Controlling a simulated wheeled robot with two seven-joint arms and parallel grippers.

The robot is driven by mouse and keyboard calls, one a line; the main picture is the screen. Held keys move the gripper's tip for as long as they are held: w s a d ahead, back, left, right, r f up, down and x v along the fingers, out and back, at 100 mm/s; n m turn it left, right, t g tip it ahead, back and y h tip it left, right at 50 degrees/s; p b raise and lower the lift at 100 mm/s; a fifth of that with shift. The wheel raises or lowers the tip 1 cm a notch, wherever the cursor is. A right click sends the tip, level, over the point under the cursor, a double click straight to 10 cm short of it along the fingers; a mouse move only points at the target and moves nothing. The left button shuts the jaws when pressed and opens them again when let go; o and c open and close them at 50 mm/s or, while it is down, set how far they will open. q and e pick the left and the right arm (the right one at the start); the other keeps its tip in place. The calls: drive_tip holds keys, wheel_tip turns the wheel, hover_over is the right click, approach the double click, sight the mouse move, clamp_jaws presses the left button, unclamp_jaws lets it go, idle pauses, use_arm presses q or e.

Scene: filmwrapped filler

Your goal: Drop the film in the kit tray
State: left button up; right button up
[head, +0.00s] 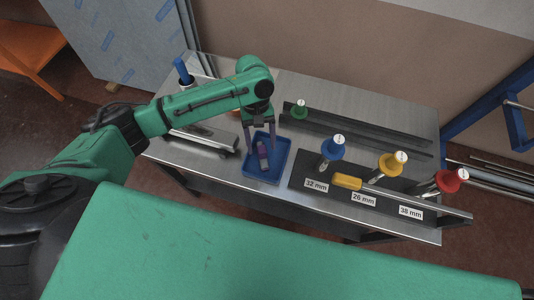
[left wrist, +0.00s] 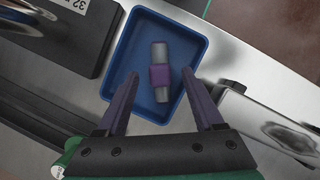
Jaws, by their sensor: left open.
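The film (head: 263,156), a small grey cylinder with a purple band, lies in the blue kit tray (head: 281,172). In the left wrist view the film (left wrist: 159,76) rests on the floor of the kit tray (left wrist: 200,42), clear of its walls. My left gripper (head: 261,147) points down over the tray from its back side. Its two dark purple fingers are spread on either side of the film, with gaps visible to both in the left wrist view (left wrist: 160,78). My right gripper is not in view.
The steel bench (head: 365,103) carries a black rack with blue (head: 333,146), yellow (head: 392,163) and red (head: 452,181) knobbed tools right of the tray. A yellow piece (head: 347,182) lies by its labels. A blue-handled item (head: 183,72) is back left.

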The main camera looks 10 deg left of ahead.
use_arm(q)
drive_tip(key=v, duration=1.3)
